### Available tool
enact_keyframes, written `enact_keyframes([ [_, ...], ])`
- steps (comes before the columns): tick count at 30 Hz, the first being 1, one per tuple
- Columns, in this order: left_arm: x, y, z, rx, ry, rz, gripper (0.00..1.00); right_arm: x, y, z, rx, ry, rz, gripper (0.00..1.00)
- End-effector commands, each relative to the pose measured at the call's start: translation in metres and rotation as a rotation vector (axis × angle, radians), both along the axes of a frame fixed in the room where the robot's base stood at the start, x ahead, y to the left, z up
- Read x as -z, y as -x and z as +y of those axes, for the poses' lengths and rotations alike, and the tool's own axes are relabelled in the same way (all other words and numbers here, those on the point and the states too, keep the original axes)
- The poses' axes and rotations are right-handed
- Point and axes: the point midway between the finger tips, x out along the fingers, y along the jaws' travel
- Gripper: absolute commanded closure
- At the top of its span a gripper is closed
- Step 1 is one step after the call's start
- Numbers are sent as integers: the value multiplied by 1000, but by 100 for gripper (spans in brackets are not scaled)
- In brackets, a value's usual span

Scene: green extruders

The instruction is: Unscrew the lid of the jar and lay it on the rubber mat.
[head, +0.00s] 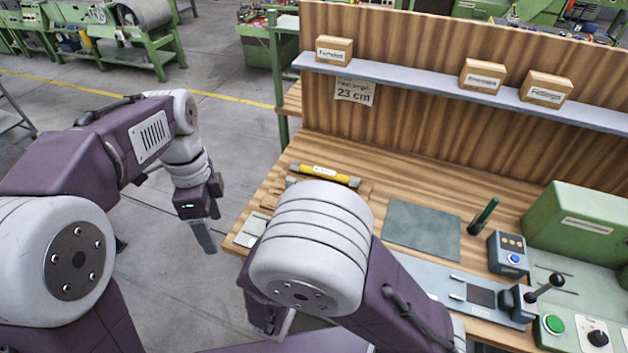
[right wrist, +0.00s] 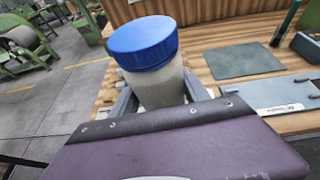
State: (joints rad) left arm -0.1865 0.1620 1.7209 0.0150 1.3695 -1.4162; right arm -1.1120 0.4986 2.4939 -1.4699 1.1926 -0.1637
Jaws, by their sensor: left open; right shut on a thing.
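The jar (right wrist: 158,88) is grey and upright, with a blue lid (right wrist: 143,42) on top, in the right wrist view. My right gripper (right wrist: 160,97) is shut on the jar's body, one finger on each side, below the lid. In the head view my right arm hides the jar and this gripper. The dark green-grey rubber mat (head: 422,227) lies flat and bare on the bench; it also shows in the right wrist view (right wrist: 243,61). My left gripper (head: 204,236) is open and empty, pointing down over the floor left of the bench.
On the wooden bench (head: 400,185) lie a yellow rod-like tool (head: 325,174) and a blue-grey plate (head: 430,275). A dark green cylinder (head: 484,215), a button box (head: 508,254) and a green machine (head: 580,228) stand right of the mat. A shelf (head: 420,85) with small boxes runs behind.

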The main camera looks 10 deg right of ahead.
Motion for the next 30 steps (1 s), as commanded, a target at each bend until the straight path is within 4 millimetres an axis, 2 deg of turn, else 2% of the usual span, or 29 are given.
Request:
enact_keyframes([
  [1, -18, -11, -17, 137, 11, -9, 30, -1, 0, 0, 0, 0, -1, 100],
  [3, -43, -20, -43, 336, 23, -17, 30, -1, 0, 0, 0, 0, -1, 100],
  [7, -81, -28, -101, 639, 41, -56, 30, -1, 0, 0, 0, 0, -1, 100],
  [10, -96, -28, -149, 758, 54, -110, 30, 0, 0, 0, 0, 0, -1, 100],
  [13, -94, -20, -184, 843, 64, -129, 30, 0, 0, 0, 0, 0, -1, 100],
  [18, -84, -4, -206, 909, 62, -102, 30, -1, 0, 0, 0, 0, -1, 100],
  [25, -79, -2, -208, 915, 63, -103, 30, 0, 0, 0, 0, 0, -1, 100],
  [30, -51, -1, -208, 914, 61, -100, 30, 0, 0, 0, 0, 0, -1, 100],
])
